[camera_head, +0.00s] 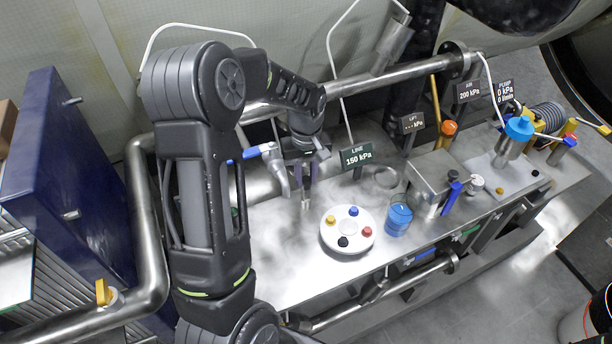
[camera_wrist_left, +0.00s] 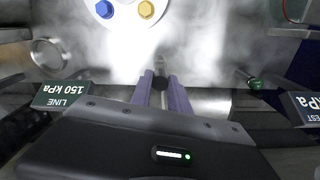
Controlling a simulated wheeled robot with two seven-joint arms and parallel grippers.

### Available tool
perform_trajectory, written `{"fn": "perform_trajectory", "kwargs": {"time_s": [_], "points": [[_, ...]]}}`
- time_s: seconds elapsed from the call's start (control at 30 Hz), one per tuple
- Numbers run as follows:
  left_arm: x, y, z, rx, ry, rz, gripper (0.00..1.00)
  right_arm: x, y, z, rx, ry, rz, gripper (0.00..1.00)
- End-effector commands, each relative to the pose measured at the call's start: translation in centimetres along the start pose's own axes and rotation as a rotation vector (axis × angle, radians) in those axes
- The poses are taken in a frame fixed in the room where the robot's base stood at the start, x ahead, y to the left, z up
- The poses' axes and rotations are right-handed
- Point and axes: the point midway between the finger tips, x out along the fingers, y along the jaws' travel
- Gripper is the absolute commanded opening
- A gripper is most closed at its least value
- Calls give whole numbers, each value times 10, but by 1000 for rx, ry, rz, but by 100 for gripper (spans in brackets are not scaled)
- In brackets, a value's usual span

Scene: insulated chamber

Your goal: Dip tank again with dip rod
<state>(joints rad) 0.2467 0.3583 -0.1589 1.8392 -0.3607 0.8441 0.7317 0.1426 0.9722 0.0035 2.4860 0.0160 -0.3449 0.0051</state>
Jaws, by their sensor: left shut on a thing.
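My left gripper (camera_head: 304,188) hangs over the steel bench (camera_head: 285,270), left of the white disc. It is shut on a slim rod (camera_wrist_left: 160,82), whose dark, rounded end shows between the purple fingers in the wrist view; a thin grey part shows below the fingers in the head view. I take this to be the dip rod; the fingers hide much of it. A square steel box (camera_head: 430,185), possibly the tank, stands on the bench right of a glass of blue liquid (camera_head: 398,220). The gripper is well left of it. My right gripper is not in view.
The white disc (camera_head: 347,250) carries coloured knobs. The LINE sign (camera_head: 358,158) stands close right of the gripper. A clear ring (camera_head: 386,177) lies behind the blue glass. A blue-capped canister (camera_head: 515,140) stands farther right. A thick pipe (camera_head: 380,82) runs behind. Pale mist covers parts of the bench.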

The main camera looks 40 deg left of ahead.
Motion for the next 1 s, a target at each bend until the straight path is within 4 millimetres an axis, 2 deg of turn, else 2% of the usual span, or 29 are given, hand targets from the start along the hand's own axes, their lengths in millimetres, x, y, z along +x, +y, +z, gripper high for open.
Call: {"fn": "perform_trajectory", "kwargs": {"time_s": [0.53,0.83,1.0], "points": [[1,0,0,0,1,0,0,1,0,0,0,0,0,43],[48,0,0,1,0,-1,0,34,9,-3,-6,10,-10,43],[51,0,0,1,0,0,0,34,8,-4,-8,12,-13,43]]}}
